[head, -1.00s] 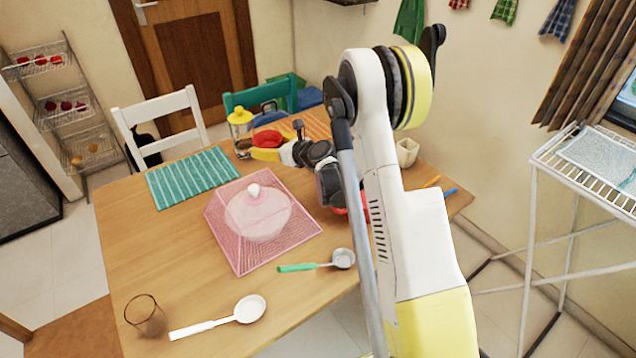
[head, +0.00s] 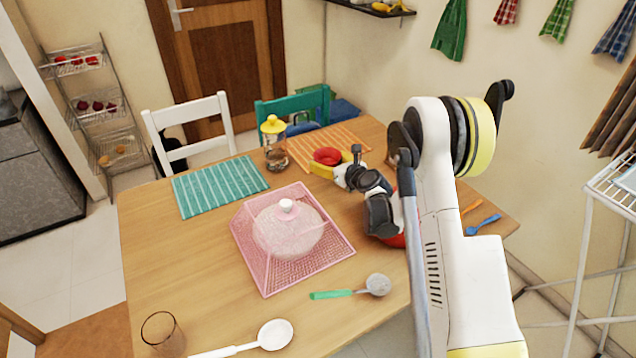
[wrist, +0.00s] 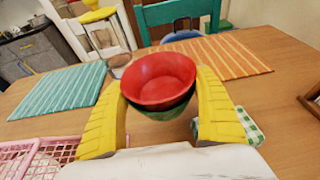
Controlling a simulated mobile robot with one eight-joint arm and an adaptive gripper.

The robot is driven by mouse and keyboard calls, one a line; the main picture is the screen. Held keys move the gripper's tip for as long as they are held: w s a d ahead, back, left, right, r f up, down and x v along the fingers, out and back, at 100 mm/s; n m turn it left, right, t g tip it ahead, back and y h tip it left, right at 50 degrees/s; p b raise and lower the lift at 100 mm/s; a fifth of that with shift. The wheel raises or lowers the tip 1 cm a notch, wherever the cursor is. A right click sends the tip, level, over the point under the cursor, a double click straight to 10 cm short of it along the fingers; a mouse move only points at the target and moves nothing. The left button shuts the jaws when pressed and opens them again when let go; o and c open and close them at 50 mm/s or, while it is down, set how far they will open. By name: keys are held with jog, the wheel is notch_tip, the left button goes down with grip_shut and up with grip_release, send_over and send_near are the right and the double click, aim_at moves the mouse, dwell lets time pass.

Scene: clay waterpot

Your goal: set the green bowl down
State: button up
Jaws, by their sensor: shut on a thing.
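My gripper (wrist: 162,95) has its yellow fingers on either side of a stack of two bowls. The green bowl (wrist: 165,112) is the lower one, and only its underside and part of its rim show. A red bowl (wrist: 158,80) sits nested in it and hides its inside. In the head view the red bowl (head: 327,156) appears between the fingers of my gripper (head: 322,167), over the orange striped mat (head: 352,140). The green bowl is not clearly seen there. I cannot tell whether the stack touches the mat or table.
A jar with a yellow lid (head: 273,145) stands left of my gripper. A teal striped mat (head: 220,187) lies further left. A pink mesh cover (head: 290,240) stands in front. A checkered cloth (wrist: 248,128) lies by the right finger. Bare table (head: 165,250) shows at left.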

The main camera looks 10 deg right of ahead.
aim_at(318, 184)
jog(key=a+f, duration=0.1)
jog(key=w+a+f+b, duration=0.1)
jog(key=a, duration=0.1)
notch_tip(318, 184, down, 4)
jog(key=shift+w+f+b, duration=0.1)
jog(key=shift+b, duration=1)
jog(key=o, duration=0.9)
jog(key=shift+o, duration=0.2)
